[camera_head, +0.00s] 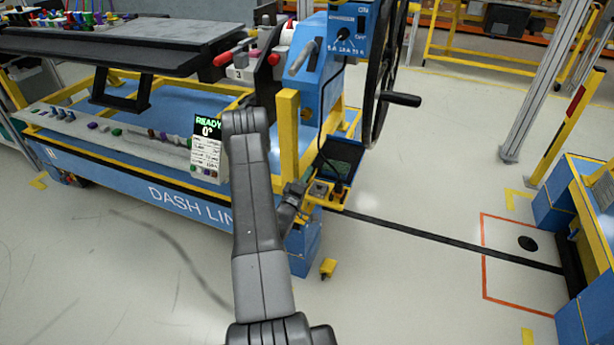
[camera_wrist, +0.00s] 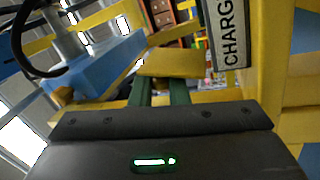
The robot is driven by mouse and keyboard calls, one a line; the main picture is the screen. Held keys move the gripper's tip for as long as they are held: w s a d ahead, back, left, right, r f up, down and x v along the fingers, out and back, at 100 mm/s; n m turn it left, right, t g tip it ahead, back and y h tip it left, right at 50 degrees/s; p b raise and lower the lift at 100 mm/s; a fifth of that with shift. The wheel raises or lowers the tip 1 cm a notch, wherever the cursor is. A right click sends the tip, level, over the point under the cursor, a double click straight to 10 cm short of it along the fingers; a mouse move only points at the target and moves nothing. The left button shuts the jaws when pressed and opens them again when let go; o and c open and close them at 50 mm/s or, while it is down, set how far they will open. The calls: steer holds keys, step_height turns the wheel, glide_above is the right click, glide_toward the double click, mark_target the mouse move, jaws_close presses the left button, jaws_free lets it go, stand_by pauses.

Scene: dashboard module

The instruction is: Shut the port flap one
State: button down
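In the wrist view a flat yellow plate (camera_wrist: 168,63), which looks like the port flap, lies tilted just ahead of my gripper (camera_wrist: 160,84). A white CHARGE label (camera_wrist: 228,35) is beside it on the right. My gripper's two dark green fingers stand a narrow gap apart with nothing seen between them. Their tips reach the plate's near edge; I cannot tell whether they touch it. In the head view my gripper (camera_head: 290,203) is low beside the cart's yellow post (camera_head: 288,135), largely hidden by my arm. I cannot make out the flap there.
The blue DASH LINE cart (camera_head: 150,190) carries a READY display (camera_head: 207,145). A black tray (camera_head: 340,160) and a black wheel with a handle (camera_head: 402,99) are right of the post. A yellow block (camera_head: 328,268) lies on the floor. The floor to the right is mostly clear.

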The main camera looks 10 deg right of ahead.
mark_target(321, 190)
steer(key=shift+m+b, duration=0.3)
steer(key=shift+b, duration=0.1)
steer(key=m+b, duration=0.1)
steer(key=d+m+g+b, duration=0.1)
steer(key=m+b, duration=0.1)
steer(key=shift+s+f+h, duration=0.2)
steer(key=shift+s+h, duration=0.15)
steer(key=shift+h, duration=0.05)
steer(key=m+b, duration=0.1)
steer(key=m, duration=0.1)
steer(key=d+m+g+b, duration=0.1)
steer(key=b, duration=0.1)
steer(key=s+m+b, duration=0.1)
steer(key=m+b, duration=0.1)
steer(key=shift+d+f+m+g, duration=0.2)
steer(key=shift+d+m+g, duration=0.1)
steer(key=shift+g, duration=0.1)
steer(key=m+b, duration=0.2)
steer(key=d+m+g+b, duration=0.1)
steer(key=shift+s+f+m+b, duration=0.35)
steer(key=shift+f+m, duration=0.05)
steer(key=shift+s+d+f+m+g+b, duration=0.15)
steer(key=shift+d+f+m+g+b, duration=0.1)
steer(key=shift+m+b, duration=0.65)
steer(key=shift+s+d+f+m+g+b, duration=0.1)
steer(key=shift+f+m+g+b, duration=0.15)
steer(key=shift+m+b, duration=0.6)
steer(key=shift+m, duration=0.45)
